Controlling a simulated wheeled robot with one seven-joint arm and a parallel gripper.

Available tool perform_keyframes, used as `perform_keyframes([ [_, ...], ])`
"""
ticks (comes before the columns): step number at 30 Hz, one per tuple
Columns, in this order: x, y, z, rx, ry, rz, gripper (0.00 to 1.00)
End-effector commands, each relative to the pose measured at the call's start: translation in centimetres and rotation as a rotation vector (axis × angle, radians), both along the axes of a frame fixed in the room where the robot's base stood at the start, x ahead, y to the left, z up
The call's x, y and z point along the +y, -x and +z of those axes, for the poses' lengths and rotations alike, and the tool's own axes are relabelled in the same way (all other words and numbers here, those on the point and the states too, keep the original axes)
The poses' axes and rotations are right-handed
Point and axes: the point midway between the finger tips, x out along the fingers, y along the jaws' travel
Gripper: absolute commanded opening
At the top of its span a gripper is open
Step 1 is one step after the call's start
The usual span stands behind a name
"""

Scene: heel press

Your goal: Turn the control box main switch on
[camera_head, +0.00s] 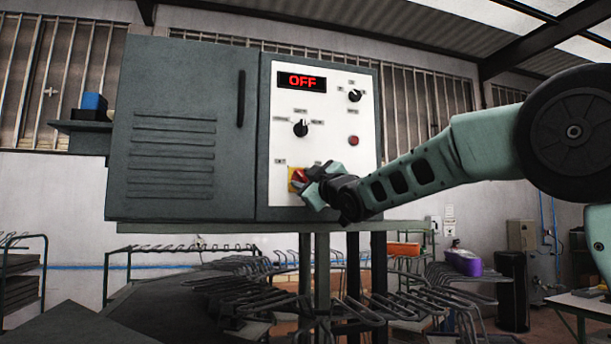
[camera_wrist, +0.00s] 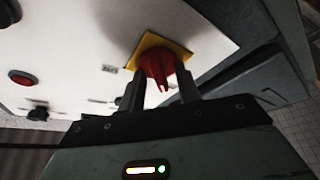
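The control box (camera_head: 190,130) is a dark grey cabinet with a white control panel (camera_head: 335,110). Its display (camera_head: 302,81) reads OFF in red. The main switch is a red rotary knob (camera_wrist: 158,64) on a yellow square plate (camera_head: 293,186), low on the panel. My gripper (camera_head: 312,184) is at the switch and hides part of it in the head view. In the wrist view my gripper (camera_wrist: 158,80) is open, with one finger on each side of the red knob. Gaps show between the fingers and the knob's grip. Whether the fingertips touch its round base I cannot tell.
Two black knobs (camera_head: 301,128) (camera_head: 355,95) and a red button (camera_head: 353,141) are higher on the panel. A side shelf (camera_head: 82,126) holds a blue bin (camera_head: 93,103). Metal racks (camera_head: 250,290) stand below the box.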

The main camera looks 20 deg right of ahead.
Motion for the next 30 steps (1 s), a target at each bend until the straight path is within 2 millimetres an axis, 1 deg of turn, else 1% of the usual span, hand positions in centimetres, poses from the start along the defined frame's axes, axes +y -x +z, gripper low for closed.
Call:
perform_keyframes([
  [5, 0.01, 0.0, -0.04, 0.0, 0.0, 0.0, 0.34],
  [6, 0.0, 0.01, -0.04, 0.0, 0.0, 0.0, 0.28],
  [7, -0.01, 0.01, -0.04, 0.0, 0.0, 0.0, 0.2],
  [8, 0.0, 0.01, -0.03, 0.0, 0.0, 0.0, 0.11],
  [9, 0.0, 0.01, -0.03, 0.0, 0.0, 0.0, 0.0],
  [20, 0.04, 0.03, -0.31, 0.0, -0.024, 0.0, 0.0],
  [26, 0.12, 0.06, -0.72, -0.003, -0.113, 0.002, 0.0],
  [30, 0.17, 0.06, -0.95, -0.002, -0.22, 0.002, 0.0],
])
